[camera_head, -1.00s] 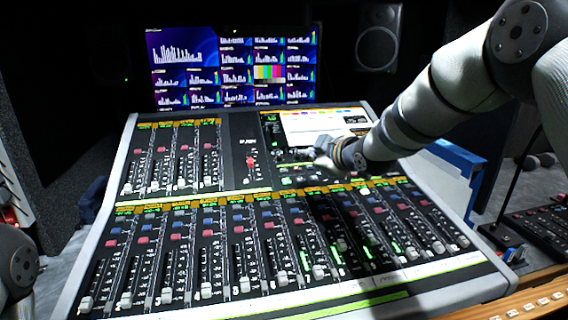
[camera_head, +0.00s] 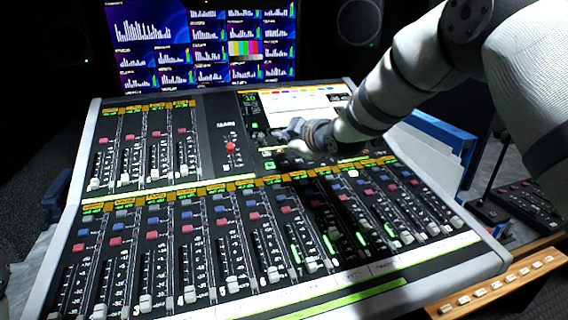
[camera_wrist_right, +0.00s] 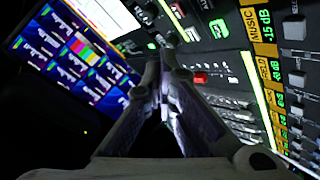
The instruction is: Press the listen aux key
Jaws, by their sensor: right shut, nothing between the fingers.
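The mixing console (camera_head: 215,190) fills the middle of the head view, with fader strips, small coloured keys and a centre section. I cannot read which key is the listen aux key. My right gripper (camera_head: 293,132) is shut and empty over the centre section, just below the console's screen (camera_head: 300,103). In the right wrist view my right gripper (camera_wrist_right: 165,68) has its fingers together, close to the panel; contact cannot be told. A red key (camera_wrist_right: 200,78) shows just right of the fingers, and a green lit key (camera_wrist_right: 219,28) lies above right. My left gripper is out of view.
A monitor wall (camera_head: 205,45) stands behind the console. A speaker (camera_head: 359,20) is at the back. A blue-edged panel (camera_head: 432,135) and another keypad (camera_head: 525,205) lie to the right. A wooden edge with buttons (camera_head: 500,285) runs along the front right.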

